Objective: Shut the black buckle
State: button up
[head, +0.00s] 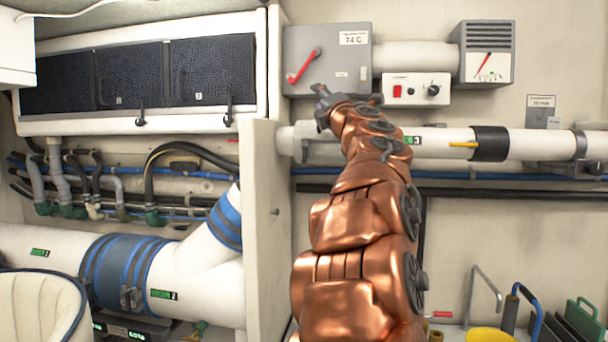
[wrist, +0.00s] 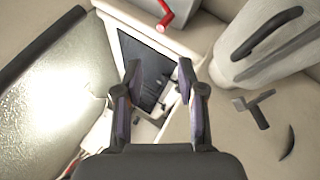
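No single black buckle stands out, and I cannot tell which part is the one named. In the head view a dark buckle-like clasp (head: 131,298) sits on the blue-banded white duct (head: 60,250) at lower left. Black latches hang below the dark-panelled cabinet, one at its middle (head: 140,117) and one farther right (head: 228,112). My gripper (head: 322,100) is up by the grey switch box, far from the clasp and right of the latches. In the wrist view my gripper (wrist: 158,68) is open, with nothing between its fingers. A dark panel in a pale frame (wrist: 145,65) shows beyond them.
The grey box (head: 330,60) with a red lever and a white pipe (head: 450,143) are close to my gripper. A pale upright partition (head: 265,230) stands between my arm and the duct. A yellow container (head: 488,335) and green-handled items are at lower right.

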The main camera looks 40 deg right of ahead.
notch_tip(320, 180, down, 5)
jog(key=n+y+b, duration=0.2)
jog(key=n+y, duration=0.2)
jog(key=n, duration=0.2)
jog(key=n+g+y+b, duration=0.2)
jog(key=n+y+b, duration=0.1)
jog(key=n+y, duration=0.15)
send_near(306, 158)
jog(key=w, duration=0.3)
jog(key=shift+n, duration=0.45)
jog(key=shift+w+d+r+p, duration=0.15)
jog(key=shift+w+p, duration=0.6)
jog(key=shift+w, duration=1.2)
jog(key=shift+w+d+p, duration=0.25)
jog(key=shift+w+p, duration=0.45)
jog(key=shift+w, duration=1.25)
jog(key=shift+c, duration=0.3)
grip_shut()
